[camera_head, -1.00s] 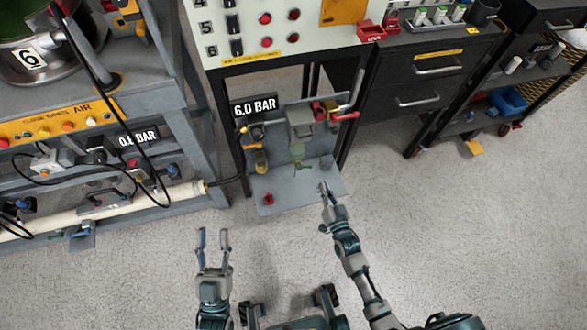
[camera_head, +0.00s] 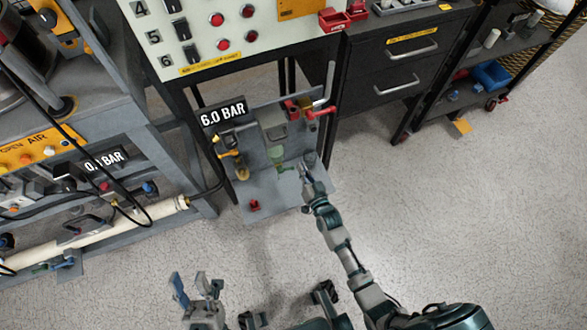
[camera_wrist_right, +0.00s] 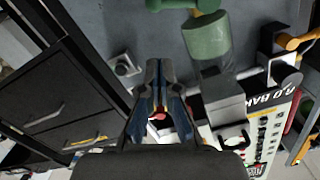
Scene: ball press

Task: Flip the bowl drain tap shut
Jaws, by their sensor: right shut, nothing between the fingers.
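A small green tap handle (camera_head: 286,169), which I take for the bowl drain tap, is low on the grey panel under the grey filter body (camera_head: 273,125). The right wrist view shows a green cylinder (camera_wrist_right: 206,36) below a clear bowl (camera_wrist_right: 208,70), with a green bar (camera_wrist_right: 178,4) at the top edge. My right gripper (camera_head: 306,168) is just right of the green tap, shut and empty; its fingertips also show in the right wrist view (camera_wrist_right: 159,65). Contact with the tap is not visible. My left gripper (camera_head: 196,281) is open and empty at the lower left, away from the panel.
A red handle (camera_head: 320,111) is at the panel's upper right, yellow handles (camera_head: 228,154) at its left. A red knob (camera_head: 254,206) stands on the lower plate. A 6.0 BAR sign (camera_head: 222,114) is above. A drawer cabinet (camera_head: 400,75) is at right; floor in front is clear.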

